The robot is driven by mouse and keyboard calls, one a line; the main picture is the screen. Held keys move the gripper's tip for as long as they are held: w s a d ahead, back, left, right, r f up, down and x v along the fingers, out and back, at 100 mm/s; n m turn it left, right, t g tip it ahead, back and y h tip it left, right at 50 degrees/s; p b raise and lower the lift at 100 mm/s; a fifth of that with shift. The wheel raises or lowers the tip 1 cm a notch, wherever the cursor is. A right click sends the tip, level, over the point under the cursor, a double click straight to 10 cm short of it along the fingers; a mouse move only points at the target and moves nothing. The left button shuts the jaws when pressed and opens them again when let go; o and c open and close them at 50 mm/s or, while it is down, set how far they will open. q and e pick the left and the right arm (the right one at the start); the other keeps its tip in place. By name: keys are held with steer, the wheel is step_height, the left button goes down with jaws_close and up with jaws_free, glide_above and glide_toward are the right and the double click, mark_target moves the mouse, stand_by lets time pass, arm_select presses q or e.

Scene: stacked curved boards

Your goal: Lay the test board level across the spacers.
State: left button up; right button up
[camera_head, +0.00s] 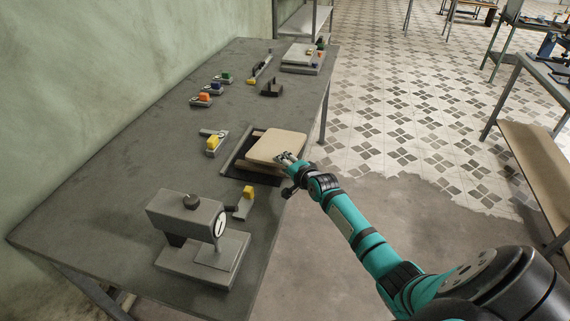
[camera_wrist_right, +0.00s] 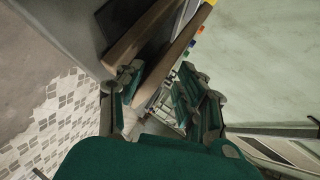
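The tan test board (camera_head: 277,147) lies roughly flat near the table's right edge. In the right wrist view, two tan board edges show: the upper one (camera_wrist_right: 178,50) passes between my fingers, and another (camera_wrist_right: 140,32) lies below it with a gap. My right gripper (camera_head: 288,160) is at the board's near right corner. Its fingers (camera_wrist_right: 160,92) stand apart around the upper edge, one in the gap and one above, with space visible beside the board. A dark mat or plate (camera_head: 240,173) shows under the board's left side. I cannot make out the spacers. My left gripper is not in view.
A grey gauge with a dial (camera_head: 190,228) stands at the near end of the grey table (camera_head: 110,200). Small yellow-topped tools (camera_head: 214,142) (camera_head: 245,203) lie close to the board. Orange and green-topped tools (camera_head: 205,97) and a plate stack (camera_head: 302,57) are farther back.

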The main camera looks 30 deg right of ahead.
steer(key=o, duration=0.4)
steer(key=shift+c, duration=0.2)
steer(key=shift+f, duration=0.4)
stand_by(1.0)
steer(key=shift+w+r+g+p, duration=0.2)
steer(key=shift+g+p, duration=0.3)
steer(key=shift+p, duration=0.65)
steer(key=shift+w+r+g+p, duration=0.15)
steer(key=shift+g+p, duration=0.35)
steer(key=shift+p, duration=0.6)
steer(key=shift+w+f+p, duration=0.1)
steer(key=shift+f+p, duration=0.1)
steer(key=shift+p, duration=0.1)
